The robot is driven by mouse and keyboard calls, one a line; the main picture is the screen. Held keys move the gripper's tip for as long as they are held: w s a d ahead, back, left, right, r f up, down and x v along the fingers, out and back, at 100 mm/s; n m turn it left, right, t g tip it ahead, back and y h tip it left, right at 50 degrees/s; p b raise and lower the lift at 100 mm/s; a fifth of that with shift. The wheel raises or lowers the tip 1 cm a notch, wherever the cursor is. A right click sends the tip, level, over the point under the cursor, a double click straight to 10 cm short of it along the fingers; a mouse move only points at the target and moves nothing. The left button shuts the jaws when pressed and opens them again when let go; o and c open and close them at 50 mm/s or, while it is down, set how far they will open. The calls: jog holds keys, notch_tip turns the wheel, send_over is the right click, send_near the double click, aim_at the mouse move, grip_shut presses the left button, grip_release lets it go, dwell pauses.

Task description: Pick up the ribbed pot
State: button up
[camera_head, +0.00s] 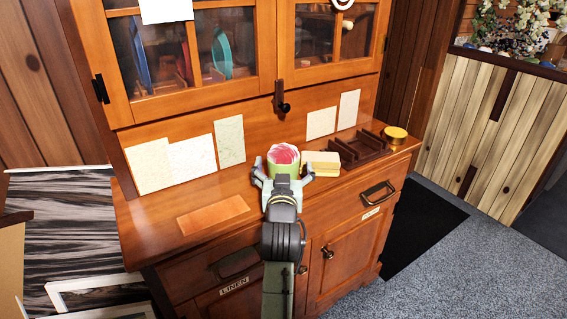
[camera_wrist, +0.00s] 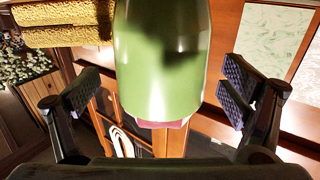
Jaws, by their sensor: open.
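The pot (camera_head: 284,153) is light green outside with a pink, ruffled-looking inside, and it stands on the wooden cabinet's counter. In the wrist view the green pot (camera_wrist: 160,55) fills the upper middle, and its side looks smooth there; no ribs are clear. My gripper (camera_head: 283,171) is open at the near side of the pot, with one finger to each side. In the wrist view my gripper (camera_wrist: 159,91) shows a gap between each pad and the pot. My gripper hides the pot's lower front in the head view.
A yellow block-like stack (camera_head: 321,163) stands close to the pot's right and also shows in the wrist view (camera_wrist: 65,25). A dark divided tray (camera_head: 358,149) and a gold tin (camera_head: 396,135) lie further right. An orange sheet (camera_head: 213,214) lies left. The cabinet's back panel rises behind.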

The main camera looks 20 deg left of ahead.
jog(key=shift+x, duration=0.9)
jog(key=shift+r, duration=0.1)
jog(key=c, duration=1.6)
